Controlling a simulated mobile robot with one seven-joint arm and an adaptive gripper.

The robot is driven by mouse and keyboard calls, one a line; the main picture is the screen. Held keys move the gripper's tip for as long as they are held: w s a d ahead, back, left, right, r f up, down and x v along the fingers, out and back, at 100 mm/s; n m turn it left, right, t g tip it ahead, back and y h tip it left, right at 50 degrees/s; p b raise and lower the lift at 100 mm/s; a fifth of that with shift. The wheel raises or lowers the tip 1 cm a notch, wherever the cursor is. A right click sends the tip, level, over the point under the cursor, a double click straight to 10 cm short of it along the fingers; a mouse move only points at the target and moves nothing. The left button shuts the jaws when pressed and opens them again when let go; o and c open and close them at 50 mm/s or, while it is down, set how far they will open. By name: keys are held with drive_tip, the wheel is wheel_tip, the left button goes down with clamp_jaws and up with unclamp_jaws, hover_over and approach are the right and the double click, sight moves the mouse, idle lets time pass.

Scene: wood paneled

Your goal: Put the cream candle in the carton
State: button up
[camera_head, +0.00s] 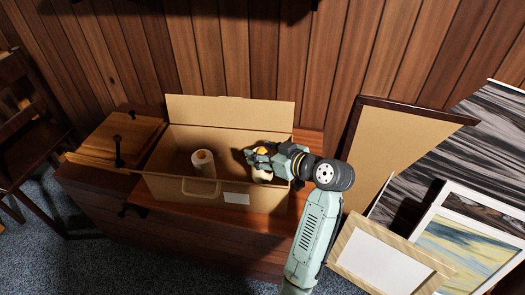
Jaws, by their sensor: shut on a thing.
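The carton (160,189) is an open brown cardboard box with its back flap raised. It stands on a reddish-brown wooden chest. My gripper (259,168) is over the right part of the carton, inside its outline in the picture. It is shut on a small cream thing, which I take to be the cream candle (262,176). The candle shows just below the fingers and is partly hidden by them. I cannot tell whether it touches the carton floor.
A pale roll (203,164) stands upright inside the carton, left of my gripper. A wooden box (115,138) with black fittings is left of the carton. Picture frames (385,262) and a cork board (395,150) lean at the right. A dark chair (25,130) stands far left.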

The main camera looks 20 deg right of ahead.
drive_tip(key=shift+f+b, duration=0.55)
drive_tip(key=shift+f, duration=0.05)
drive_tip(key=o, duration=1.5)
drive_tip(key=shift+r, duration=0.1)
drive_tip(key=shift+r+p, duration=0.25)
drive_tip(key=shift+p, duration=0.05)
drive_tip(key=v, duration=1.2)
drive_tip(key=shift+r, duration=0.3)
